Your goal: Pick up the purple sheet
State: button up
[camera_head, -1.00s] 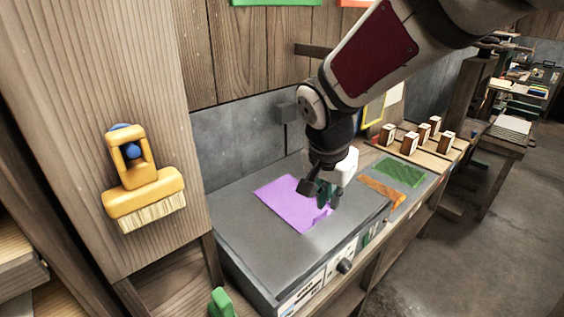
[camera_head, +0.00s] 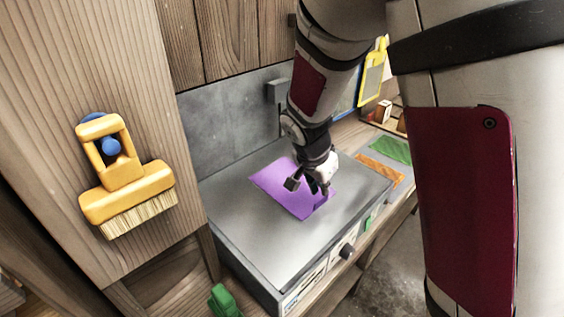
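The purple sheet (camera_head: 278,185) lies flat on the grey top of a box-like appliance (camera_head: 242,232) with a knob on its front. My gripper (camera_head: 309,187) is over the right part of the sheet and hides some of it. Its dark fingers look spread apart, with one finger to the left and one to the right. I cannot tell whether the fingertips touch the sheet. The sheet shows no lift.
A yellow brush (camera_head: 125,180) hangs on the wooden panel at left. Green (camera_head: 392,150) and orange (camera_head: 380,170) sheets lie to the right of the appliance. A green object (camera_head: 222,300) is at the bottom. My arm blocks the right side.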

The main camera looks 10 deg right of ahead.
aim_at(323, 198)
jog(key=x, duration=0.5)
jog(key=shift+s, duration=0.1)
grip_shut()
jog(key=shift+r, duration=0.1)
